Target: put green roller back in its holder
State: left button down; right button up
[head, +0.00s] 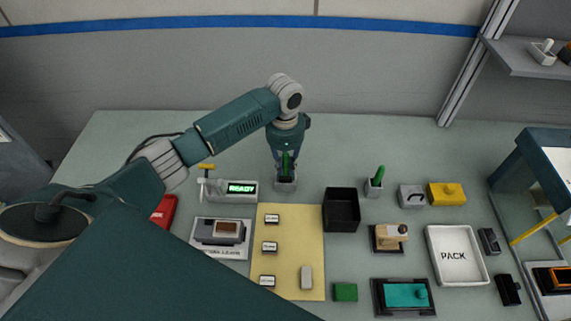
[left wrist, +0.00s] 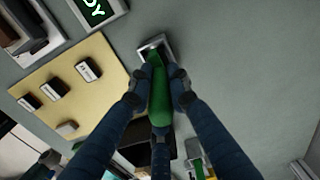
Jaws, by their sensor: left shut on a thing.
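A green roller (left wrist: 160,95) is between the fingers of my left gripper (left wrist: 160,88) in the left wrist view. My left gripper (head: 285,161) is shut on it, pointing down, and the roller (head: 285,164) looks upright in the head view. Its lower end overlaps the opening of a small grey holder (head: 285,185); this holder (left wrist: 152,48) also shows in the left wrist view. I cannot tell how deep the roller sits in it. A second green rod (head: 379,175) leans in a similar grey holder (head: 373,189) to the right. My right gripper is not in view.
A device reading READY (head: 231,190) stands close left of the holder. A yellow mat (head: 290,239) with several small labelled blocks lies in front. A black open box (head: 341,211) is at front right, with a white PACK tray (head: 457,279) farther right. The table behind is clear.

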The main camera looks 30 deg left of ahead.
aim_at(285, 154)
pick_arm(q)
jog(key=shift+f+b, duration=0.55)
jog(key=shift+f, duration=0.85)
jog(key=c, duration=1.6)
grip_release()
jog(key=shift+o, duration=0.2)
jog(key=shift+r, duration=0.1)
notch_tip(285, 154, up, 12)
jog(key=shift+f, duration=0.1)
jog(key=shift+s, duration=0.1)
